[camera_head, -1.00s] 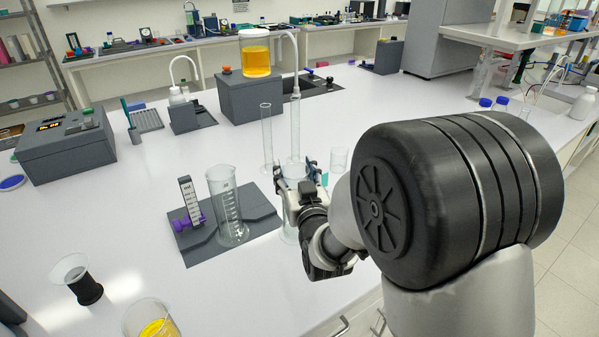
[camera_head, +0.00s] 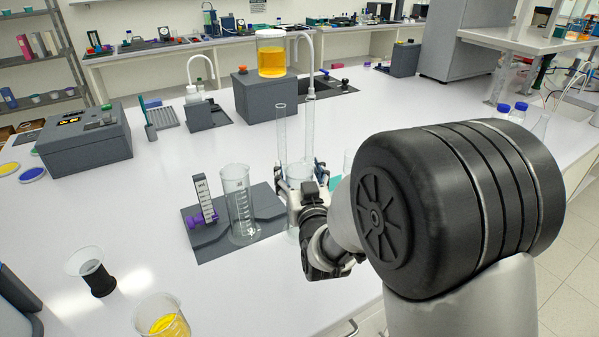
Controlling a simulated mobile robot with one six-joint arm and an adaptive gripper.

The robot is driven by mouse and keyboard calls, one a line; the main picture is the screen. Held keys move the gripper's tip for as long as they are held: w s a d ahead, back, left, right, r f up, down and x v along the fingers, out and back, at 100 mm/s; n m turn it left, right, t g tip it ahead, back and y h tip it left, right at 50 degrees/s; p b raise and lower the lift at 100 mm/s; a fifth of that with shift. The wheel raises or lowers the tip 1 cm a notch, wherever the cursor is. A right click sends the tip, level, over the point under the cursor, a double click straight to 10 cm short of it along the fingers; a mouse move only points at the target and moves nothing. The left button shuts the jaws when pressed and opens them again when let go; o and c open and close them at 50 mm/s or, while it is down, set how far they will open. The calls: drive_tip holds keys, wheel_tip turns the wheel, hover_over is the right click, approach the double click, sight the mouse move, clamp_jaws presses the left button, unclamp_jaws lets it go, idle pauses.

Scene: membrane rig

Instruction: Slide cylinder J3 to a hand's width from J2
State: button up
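Labels J2 and J3 are not readable from here. My gripper (camera_head: 307,182) has its fingers on both sides of a clear glass cylinder (camera_head: 299,171), which stands upright at the table's front part; my wrist hides much of it. A clear graduated cylinder (camera_head: 240,205) stands upright on a dark grey plate (camera_head: 268,203), left of my gripper with a gap between. Behind my gripper stand a slender clear cylinder (camera_head: 281,132) and a taller clear tube (camera_head: 309,125) below a curved hose.
A purple-footed scale block (camera_head: 204,202) stands on the plate's left. Nearer are a funnel-topped black holder (camera_head: 97,273) and a beaker of yellow liquid (camera_head: 162,318). An amber jar (camera_head: 271,54) tops a grey box (camera_head: 262,96). The white table (camera_head: 110,205) is clear at left.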

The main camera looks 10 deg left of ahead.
drive_tip(key=shift+o, duration=0.4)
drive_tip(key=v, duration=0.7)
drive_tip(key=shift+s+d+r, duration=0.1)
drive_tip(key=shift+s+d, duration=0.05)
drive_tip(key=shift+d, duration=0.05)
drive_tip(key=shift+d+r, duration=0.1)
drive_tip(key=shift+d, duration=0.25)
drive_tip(key=s+d+m+g+h, duration=0.1)
drive_tip(key=s+d+g, duration=0.5)
drive_tip(key=s, duration=0.8)
drive_tip(key=s+d+m+g+h, duration=0.2)
drive_tip(key=s+d+g+h, duration=0.2)
drive_tip(key=s+d, duration=0.8)
drive_tip(key=s+g, duration=0.2)
drive_tip(key=s, duration=0.1)
drive_tip(key=shift+s+f+g, duration=0.25)
drive_tip(key=shift+s+g, duration=0.05)
drive_tip(key=shift+s, duration=0.05)
